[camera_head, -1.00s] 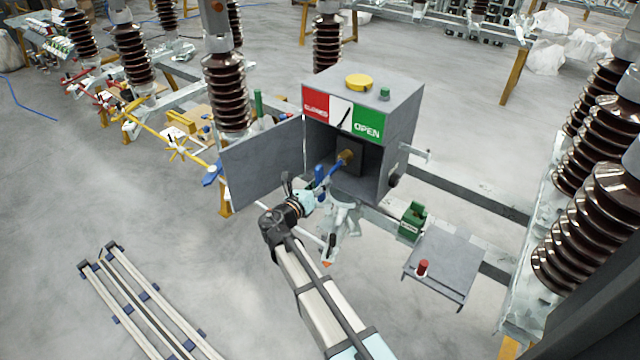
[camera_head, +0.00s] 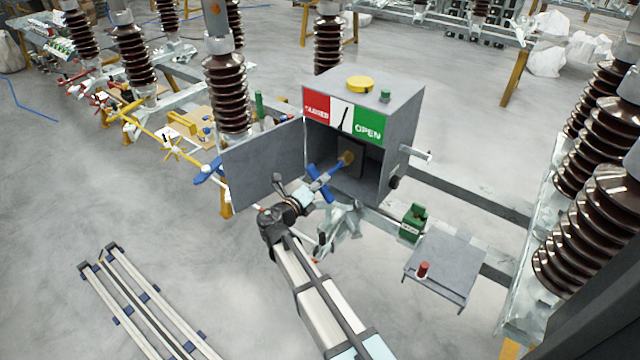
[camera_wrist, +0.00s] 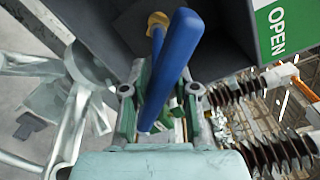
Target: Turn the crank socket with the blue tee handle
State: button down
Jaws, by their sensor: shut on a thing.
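The blue tee handle (camera_head: 321,184) stands in front of the open grey box, its crossbar tilted from upper left to lower right. Its shaft runs into the brass-coloured crank socket (camera_head: 347,157) inside the box. My gripper (camera_head: 312,190) is at the crossbar, in front of the box opening. In the wrist view, my gripper (camera_wrist: 160,108) has its fingers on both sides of the blue tee handle (camera_wrist: 172,65) and is shut on it. The socket (camera_wrist: 158,19) shows beyond the bar, partly hidden by it.
The grey box (camera_head: 405,110) carries a red CLOSED and green OPEN indicator (camera_head: 342,117). Its door (camera_head: 262,165) stands open at the left. A green block (camera_head: 411,224) and a small table (camera_head: 455,262) with a red-topped item (camera_head: 424,270) are at the right.

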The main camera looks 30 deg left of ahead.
jog(key=shift+r+n+h, duration=0.15)
jog(key=shift+r+n, duration=0.05)
jog(key=shift+n, duration=0.85)
jog(key=shift+r+n+h, duration=0.15)
jog(key=shift+n, duration=0.9)
jog(key=c, duration=0.8)
grip_release()
jog(key=shift+w+d, duration=0.1)
jog(key=shift+o, duration=0.2)
jog(key=shift+f, duration=0.1)
jog(key=o, duration=0.6)
jog(key=shift+a, duration=0.2)
jog(key=s, duration=0.8)
jog(key=s+a, duration=0.1)
jog(key=s, duration=0.3)
jog(key=shift+a+r, duration=0.1)
jog(key=shift+r, duration=0.15)
